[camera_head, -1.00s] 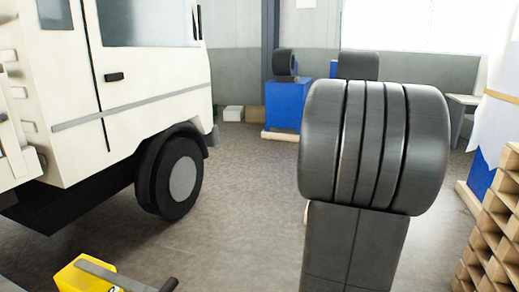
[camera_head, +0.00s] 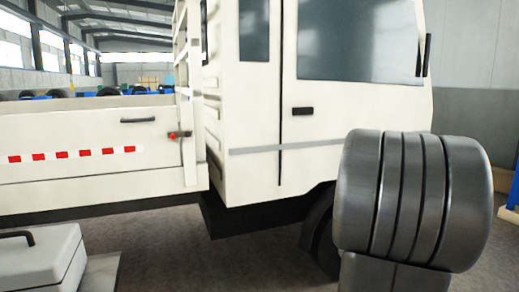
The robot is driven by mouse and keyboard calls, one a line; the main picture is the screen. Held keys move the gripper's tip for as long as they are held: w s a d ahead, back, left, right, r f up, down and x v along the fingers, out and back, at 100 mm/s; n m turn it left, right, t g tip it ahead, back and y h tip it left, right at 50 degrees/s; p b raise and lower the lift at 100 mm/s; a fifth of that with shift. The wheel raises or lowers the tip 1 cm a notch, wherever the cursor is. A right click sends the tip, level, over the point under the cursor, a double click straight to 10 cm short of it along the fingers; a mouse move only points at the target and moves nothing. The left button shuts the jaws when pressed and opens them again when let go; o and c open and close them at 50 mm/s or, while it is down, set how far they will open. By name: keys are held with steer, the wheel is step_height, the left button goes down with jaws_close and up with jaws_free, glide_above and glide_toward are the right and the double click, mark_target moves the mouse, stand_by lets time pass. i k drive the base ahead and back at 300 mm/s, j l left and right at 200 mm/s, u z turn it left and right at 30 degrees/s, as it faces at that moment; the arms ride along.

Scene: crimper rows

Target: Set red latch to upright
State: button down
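A ribbed dark grey cylindrical part of my own arm (camera_head: 415,200) fills the lower right, in front of the cab's wheel. My gripper's fingers do not show.
A light grey box with a dark handle (camera_head: 40,258) stands at the lower left. A dark floor strip (camera_head: 165,245) is open between the box and the truck. A blue stand edge (camera_head: 514,190) shows at the far right.

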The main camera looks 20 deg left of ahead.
mark_target(187, 134)
steer(key=i+u, duration=0.2)
steer(key=u, duration=0.3)
steer(key=i+u, duration=0.2)
steer(key=u, duration=0.25)
steer(key=i+l+u, duration=0.1)
steer(key=u, duration=0.4)
steer(key=i+l+u, duration=0.2)
steer(key=u, duration=0.25)
steer(key=i+l+u, duration=0.5)
steer(key=u, duration=0.15)
